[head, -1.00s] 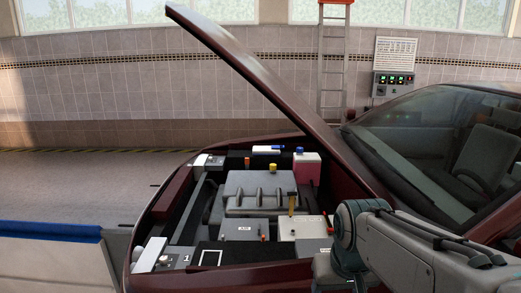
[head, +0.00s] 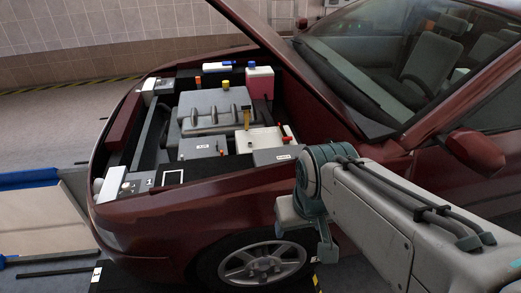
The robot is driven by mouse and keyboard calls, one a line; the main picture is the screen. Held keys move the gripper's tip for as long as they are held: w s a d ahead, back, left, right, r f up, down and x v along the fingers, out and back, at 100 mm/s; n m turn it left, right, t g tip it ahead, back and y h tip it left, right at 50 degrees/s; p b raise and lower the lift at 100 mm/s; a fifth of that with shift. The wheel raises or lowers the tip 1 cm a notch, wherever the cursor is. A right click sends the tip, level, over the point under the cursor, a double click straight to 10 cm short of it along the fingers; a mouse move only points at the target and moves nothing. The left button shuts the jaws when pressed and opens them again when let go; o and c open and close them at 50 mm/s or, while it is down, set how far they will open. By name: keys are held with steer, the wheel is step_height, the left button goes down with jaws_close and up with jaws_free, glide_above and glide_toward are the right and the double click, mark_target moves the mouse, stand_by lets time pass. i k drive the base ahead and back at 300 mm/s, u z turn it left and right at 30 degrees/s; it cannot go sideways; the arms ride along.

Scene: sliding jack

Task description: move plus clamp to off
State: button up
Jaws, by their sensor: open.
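The car's engine bay is open in the head view. At its right side is a pale white box (head: 258,141), which looks like the battery. A small red-orange piece (head: 287,131) stands at its right end and may be the plus clamp; it is too small to tell its position or any off mark. A yellow-brown upright handle (head: 246,118) stands at the box's left part. My arm comes in from the right, its teal joint in front of the fender. My gripper cannot be made out.
A grey labelled box (head: 278,156) sits in front of the pale box. A grey engine cover (head: 212,110) lies to the left. The raised hood (head: 285,65) slopes over the bay's right side. The fender (head: 200,207) and a door mirror (head: 475,151) are near my arm.

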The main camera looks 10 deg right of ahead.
mark_target(285, 138)
steer(key=z, duration=0.2)
steer(key=k, duration=0.5)
steer(key=z, duration=0.8)
steer(key=i, duration=0.8)
steer(key=u, duration=1)
